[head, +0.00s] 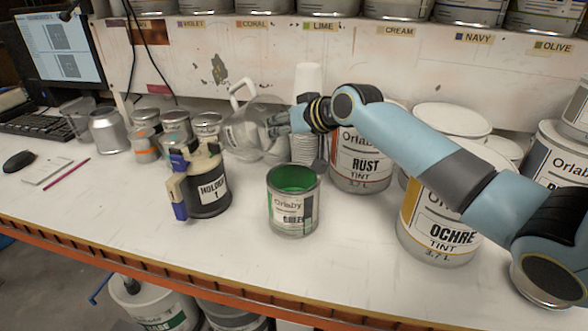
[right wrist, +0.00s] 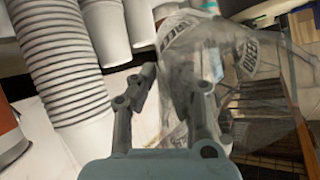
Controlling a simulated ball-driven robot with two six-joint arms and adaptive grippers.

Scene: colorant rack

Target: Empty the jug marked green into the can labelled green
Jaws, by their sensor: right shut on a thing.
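The open can labelled green (head: 293,212) stands upright in front, with green inside. My left gripper is not in view.
Stacked white cups (head: 307,85) are just behind my gripper. Rust (head: 358,160) and ochre (head: 440,225) cans stand right. Small tins (head: 110,130) sit left. The front bench strip is clear.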

